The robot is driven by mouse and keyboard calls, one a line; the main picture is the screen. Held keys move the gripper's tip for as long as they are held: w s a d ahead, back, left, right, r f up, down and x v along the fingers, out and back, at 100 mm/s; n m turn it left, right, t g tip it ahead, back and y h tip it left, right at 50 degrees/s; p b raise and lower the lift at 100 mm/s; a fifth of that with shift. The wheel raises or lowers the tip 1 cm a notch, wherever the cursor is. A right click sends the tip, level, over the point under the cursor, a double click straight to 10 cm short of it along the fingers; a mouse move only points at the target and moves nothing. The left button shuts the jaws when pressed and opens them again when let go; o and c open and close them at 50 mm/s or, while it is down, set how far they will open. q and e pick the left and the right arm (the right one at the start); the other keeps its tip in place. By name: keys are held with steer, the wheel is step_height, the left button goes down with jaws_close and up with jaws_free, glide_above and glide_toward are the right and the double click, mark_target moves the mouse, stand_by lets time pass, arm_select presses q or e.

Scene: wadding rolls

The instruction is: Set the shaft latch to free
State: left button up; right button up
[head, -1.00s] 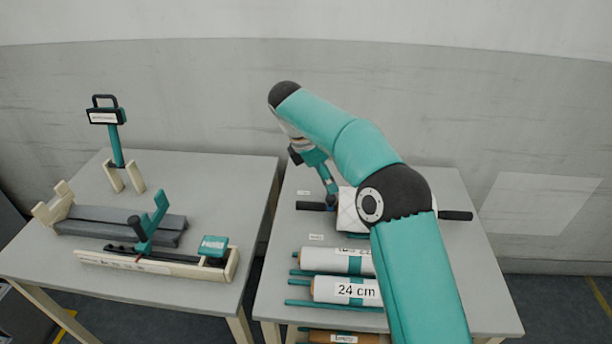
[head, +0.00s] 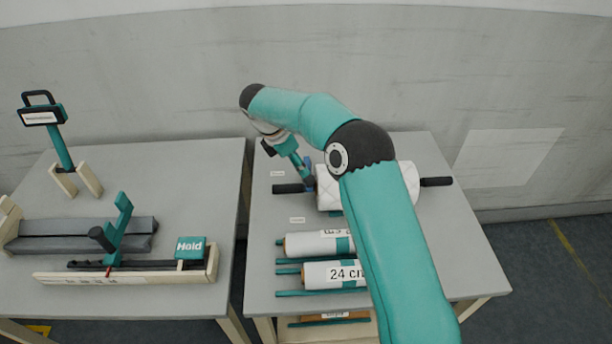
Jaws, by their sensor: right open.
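A teal block labelled "Hold" (head: 191,247) sits at the right end of a pale wooden rail (head: 130,278) on the left table. On the right table, a white quilted roll (head: 410,182) lies on a shaft with black handles (head: 437,181). My right gripper (head: 309,183) points down at the left end of this roll, by the shaft; its jaws are open. My arm hides the roll's middle. My left gripper is out of view.
Two white rolls, one labelled 24 cm (head: 330,273), lie toward the front of the right table (head: 262,215). A dark grey bar (head: 80,233) lies behind the wooden rail. A teal post with a sign (head: 42,117) stands at the left table's back. A gap separates the tables.

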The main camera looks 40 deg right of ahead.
mark_target(308, 178)
steer(key=x, duration=0.7)
steer(key=shift+p, duration=0.4)
